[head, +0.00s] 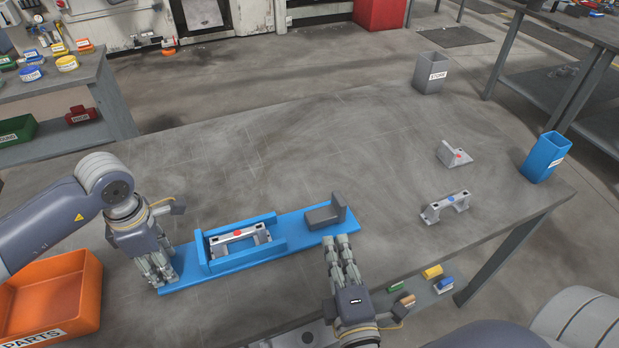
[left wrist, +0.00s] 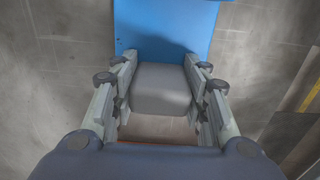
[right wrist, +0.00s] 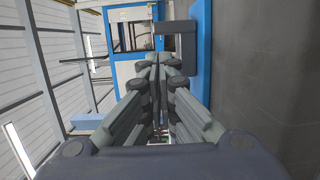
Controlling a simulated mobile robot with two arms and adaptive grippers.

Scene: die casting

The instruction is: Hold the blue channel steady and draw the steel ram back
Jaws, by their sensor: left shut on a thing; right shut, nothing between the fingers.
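The blue channel (head: 205,275) lies on the grey table, running from lower left to upper right. Its walled section holds a grey bracket with a red dot (head: 238,236). The L-shaped steel ram (head: 324,215) sits on the channel's right end; it also shows in the right wrist view (right wrist: 186,42). My left gripper (head: 160,275) is shut at the channel's left end, with a grey block (left wrist: 162,88) between its fingers in the left wrist view. My right gripper (head: 341,243) is shut and empty, just on the near side of the ram's end. Whether it touches the channel is unclear.
An orange parts bin (head: 50,295) stands at the left. A grey bin (head: 430,75) and a blue bin (head: 543,158) stand beyond. The table's middle is clear.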

